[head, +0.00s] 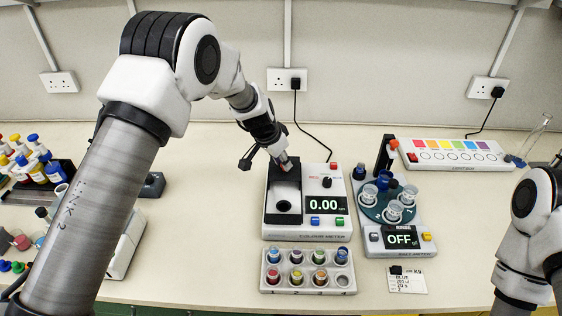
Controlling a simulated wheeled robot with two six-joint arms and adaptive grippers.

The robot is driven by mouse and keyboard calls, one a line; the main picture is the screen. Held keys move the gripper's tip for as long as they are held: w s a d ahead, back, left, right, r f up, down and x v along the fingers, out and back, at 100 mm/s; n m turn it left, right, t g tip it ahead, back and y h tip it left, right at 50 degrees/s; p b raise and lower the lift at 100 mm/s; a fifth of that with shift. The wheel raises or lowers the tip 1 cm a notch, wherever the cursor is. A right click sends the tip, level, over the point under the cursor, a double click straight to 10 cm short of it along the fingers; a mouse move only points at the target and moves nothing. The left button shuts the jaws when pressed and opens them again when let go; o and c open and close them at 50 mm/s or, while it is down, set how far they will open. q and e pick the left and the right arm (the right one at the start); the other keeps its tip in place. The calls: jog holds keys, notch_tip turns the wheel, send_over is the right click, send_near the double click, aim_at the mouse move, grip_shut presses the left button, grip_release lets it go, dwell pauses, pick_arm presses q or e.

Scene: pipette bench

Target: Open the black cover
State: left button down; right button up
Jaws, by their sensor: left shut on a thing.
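The colour meter (318,225) stands on the bench in the middle of the head view, its display reading 0.00. The black cover (291,180) is at the back of the meter's black left section, and the round well (284,206) in front of it is uncovered. My left gripper (284,165) is shut at the cover's upper edge. Its fingers hide part of the cover, so the exact grip and tilt are hard to see. Part of my right arm shows at the right edge, but its gripper is out of view.
A rack of coloured vials (308,288) stands just in front of the meter. Another meter (398,242) reading OFF, with beakers on a round plate, stands to the right. A colour strip box (455,156) is at the back right. Bottles (52,177) crowd the left.

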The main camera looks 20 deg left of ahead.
pick_arm(q)
jog(key=c, duration=1.2)
grip_release()
jog(key=shift+f, duration=0.2)
jog(key=shift+o, duration=1.3)
jog(key=shift+w+d+f, duration=0.1)
jog(key=shift+w, duration=0.1)
jog(key=shift+w+d, duration=0.1)
jog(key=v, duration=1.2)
jog(key=shift+w, duration=0.1)
